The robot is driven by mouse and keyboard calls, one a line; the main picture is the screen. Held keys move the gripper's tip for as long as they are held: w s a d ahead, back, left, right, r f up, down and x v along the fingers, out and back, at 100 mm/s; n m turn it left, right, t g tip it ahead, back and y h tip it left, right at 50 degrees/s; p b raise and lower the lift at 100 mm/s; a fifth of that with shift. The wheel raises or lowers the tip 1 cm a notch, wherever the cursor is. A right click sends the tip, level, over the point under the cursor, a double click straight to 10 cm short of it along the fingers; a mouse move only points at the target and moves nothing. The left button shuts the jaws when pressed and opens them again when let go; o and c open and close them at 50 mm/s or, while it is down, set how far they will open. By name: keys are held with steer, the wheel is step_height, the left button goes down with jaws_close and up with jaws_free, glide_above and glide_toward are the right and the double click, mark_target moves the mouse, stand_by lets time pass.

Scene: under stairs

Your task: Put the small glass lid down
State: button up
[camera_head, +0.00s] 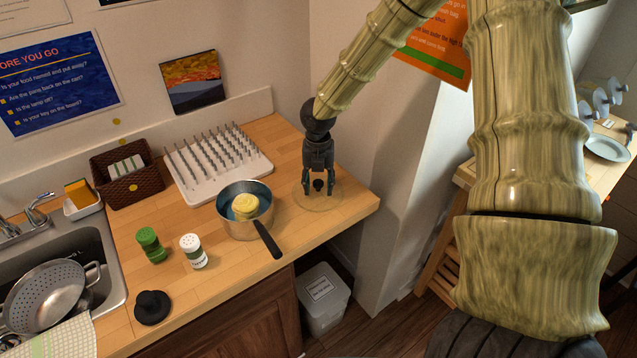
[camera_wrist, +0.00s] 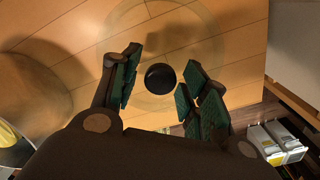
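The small glass lid (camera_head: 326,204) is a clear, faint disc with a dark round knob. It appears to lie flat on the wooden counter near its right corner, beside the pan. In the wrist view the lid (camera_wrist: 140,17) shows as a pale ring with the black knob near the middle. My gripper (camera_head: 318,188) points down over the lid with its fingers on either side of the knob. In the wrist view my gripper (camera_wrist: 160,68) is open, with a gap between each green pad and the knob. Whether the lid's rim touches the counter all round is hard to tell.
A pan (camera_head: 232,225) with a yellow item inside stands just left of the lid, its black handle toward the front edge. A white peg rack (camera_head: 187,190) is behind it. Two shakers (camera_head: 193,252) and a black object (camera_head: 152,306) stand further left. The counter edge is close.

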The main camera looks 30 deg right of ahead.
mark_target(318, 183)
step_height(318, 183, up, 12)
steer(key=b, duration=0.3)
steer(key=shift+r, duration=0.15)
stand_by(0.7)
stand_by(0.4)
